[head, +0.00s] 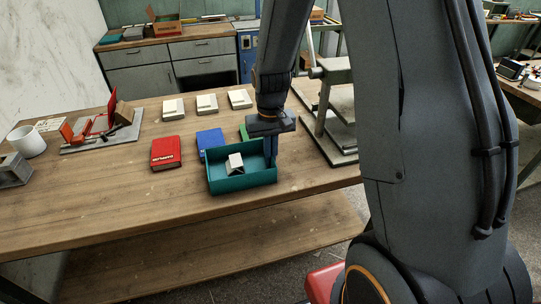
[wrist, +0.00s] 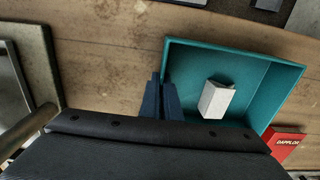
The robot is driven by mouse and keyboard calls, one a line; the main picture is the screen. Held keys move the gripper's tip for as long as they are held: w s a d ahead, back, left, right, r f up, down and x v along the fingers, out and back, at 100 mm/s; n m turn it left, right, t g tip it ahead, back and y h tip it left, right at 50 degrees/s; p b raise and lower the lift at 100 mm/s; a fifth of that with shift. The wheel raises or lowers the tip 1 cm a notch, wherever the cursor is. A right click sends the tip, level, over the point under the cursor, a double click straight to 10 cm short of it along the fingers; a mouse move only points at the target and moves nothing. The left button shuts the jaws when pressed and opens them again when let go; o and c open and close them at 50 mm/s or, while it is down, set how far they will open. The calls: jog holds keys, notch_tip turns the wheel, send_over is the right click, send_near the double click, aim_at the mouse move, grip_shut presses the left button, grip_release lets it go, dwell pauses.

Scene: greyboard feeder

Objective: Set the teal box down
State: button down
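The teal box (head: 243,184) is an open-topped tray near the front edge of the wooden table, with a small white-and-grey block (head: 235,162) inside. My gripper (head: 270,160) points down at the box's right end. In the wrist view, the fingers (wrist: 162,82) straddle the side wall of the teal box (wrist: 245,53) and appear closed on it. The white block shows there too (wrist: 216,99). The box looks level and upright. I cannot tell whether its underside touches the table or hangs slightly above it.
A red box (head: 165,152), a blue box (head: 209,140) and a mostly hidden green box (head: 244,132) lie behind the teal box. Several pale blocks (head: 207,104) stand farther back. A red clamp fixture (head: 100,132) and white mug (head: 28,141) are left. Table is clear front left.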

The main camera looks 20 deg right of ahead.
jog(key=shift+f, duration=0.15)
jog(key=c, duration=2)
grip_release()
